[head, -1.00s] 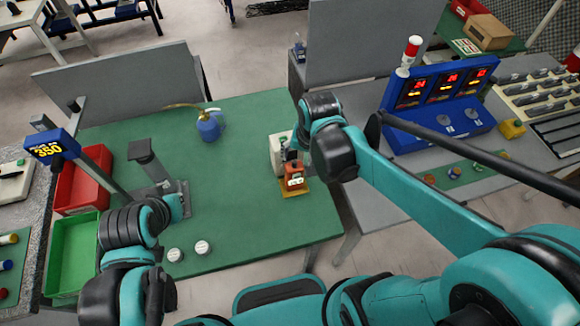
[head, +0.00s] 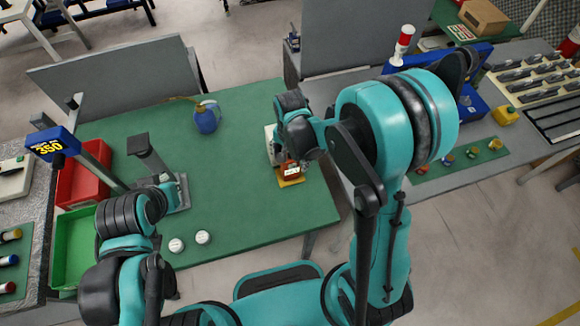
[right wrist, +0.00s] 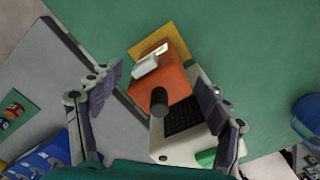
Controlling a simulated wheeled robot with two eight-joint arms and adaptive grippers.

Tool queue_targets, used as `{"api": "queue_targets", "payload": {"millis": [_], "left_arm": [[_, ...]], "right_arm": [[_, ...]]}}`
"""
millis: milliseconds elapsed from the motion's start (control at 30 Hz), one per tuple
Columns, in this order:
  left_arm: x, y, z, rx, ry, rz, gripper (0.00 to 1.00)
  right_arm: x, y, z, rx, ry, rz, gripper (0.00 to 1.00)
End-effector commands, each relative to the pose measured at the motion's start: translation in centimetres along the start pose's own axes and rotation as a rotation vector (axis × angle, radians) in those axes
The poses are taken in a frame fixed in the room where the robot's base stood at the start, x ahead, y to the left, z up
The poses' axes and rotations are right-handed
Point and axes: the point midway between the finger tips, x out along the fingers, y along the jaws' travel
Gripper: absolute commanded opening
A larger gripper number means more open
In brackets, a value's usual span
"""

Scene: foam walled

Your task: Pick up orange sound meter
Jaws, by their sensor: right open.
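The orange sound meter (head: 291,170) stands on a yellow base at the right edge of the green table. In the right wrist view it is an orange block (right wrist: 172,80) with a pale label and a black round knob. My right gripper (head: 290,157) is directly over it and partly hides it in the head view. In the right wrist view the right gripper (right wrist: 157,78) is open, with one finger left of the meter and the other on its right, over a white device. I see no grip on the meter. My left gripper, near the grey stand, is not clear.
The white device (right wrist: 172,150) with a dark grille stands against the meter. A blue jug (head: 206,119) is farther back on the green table (head: 240,200). Two white round pieces (head: 203,237) lie at the front. Red (head: 84,182) and green (head: 66,262) bins are at left.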

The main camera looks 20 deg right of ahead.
Motion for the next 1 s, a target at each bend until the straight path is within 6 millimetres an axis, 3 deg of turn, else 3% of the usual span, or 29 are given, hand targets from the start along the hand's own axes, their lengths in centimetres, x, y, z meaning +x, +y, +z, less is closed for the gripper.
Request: {"api": "queue_targets", "payload": {"millis": [300,500,833,1000], "left_arm": [[0.1,0.0,0.1,0.0,0.0,0.0,0.0],[0.1,0.0,0.1,0.0,0.0,0.0,0.0],[0.0,0.0,0.0,0.0,0.0,0.0,0.0],[-0.3,0.0,-0.2,0.0,0.0,0.0,0.0]], "right_arm": [[0.6,0.0,0.0,0.0,0.0,0.0,0.74],[0.6,0.0,0.0,0.0,0.0,0.0,0.22],[0.3,0.0,0.0,-0.001,0.0,0.0,0.22],[-1.1,0.0,0.0,-0.001,0.0,0.0,0.22]]}}
